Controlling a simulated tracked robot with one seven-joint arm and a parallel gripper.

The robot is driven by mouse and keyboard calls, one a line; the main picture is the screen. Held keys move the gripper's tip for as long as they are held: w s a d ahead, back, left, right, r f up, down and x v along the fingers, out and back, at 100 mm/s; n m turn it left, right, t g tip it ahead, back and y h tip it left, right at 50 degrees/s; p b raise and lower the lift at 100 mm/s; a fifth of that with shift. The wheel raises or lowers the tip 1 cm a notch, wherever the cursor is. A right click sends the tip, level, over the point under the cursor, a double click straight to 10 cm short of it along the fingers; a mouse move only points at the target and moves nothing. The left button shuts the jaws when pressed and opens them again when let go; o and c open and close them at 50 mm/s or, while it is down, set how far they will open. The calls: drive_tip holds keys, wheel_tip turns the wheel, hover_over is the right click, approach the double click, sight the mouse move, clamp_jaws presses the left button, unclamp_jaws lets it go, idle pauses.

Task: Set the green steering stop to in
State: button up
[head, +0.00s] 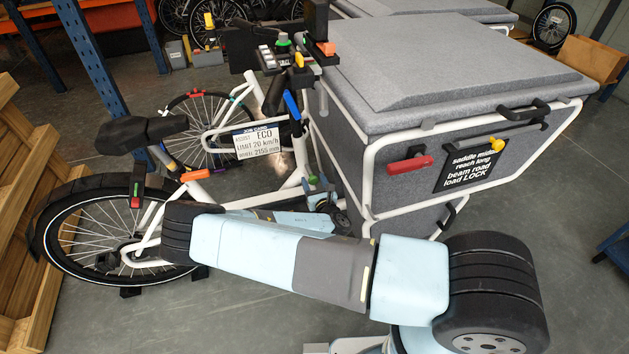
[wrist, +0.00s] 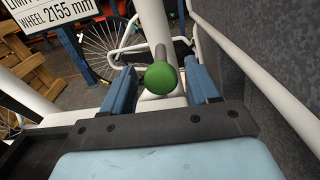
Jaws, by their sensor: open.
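The green steering stop is a round green knob (wrist: 160,78) on a short grey rod, seen nearly end-on in the wrist view. It sits between the two blue fingers of my gripper (wrist: 162,86), with a gap on either side. My gripper is open and does not visibly touch the knob. In the head view a small green spot (head: 312,180) by the white bike frame appears to be this knob. My gripper (head: 325,198) is low beside the frame there, partly hard to make out. How far the knob is pushed in cannot be told.
A grey cargo box (head: 460,75) stands close on the right; its grey wall (wrist: 260,60) and white rail flank my gripper. A white sign (head: 257,141) hangs on the frame at left. The rear wheel (head: 105,235) and wooden crate (head: 22,230) stand further left.

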drive_tip(key=shift+w+a, duration=0.15)
drive_tip(key=shift+w, duration=0.35)
drive_tip(key=shift+c, duration=0.4)
clamp_jaws()
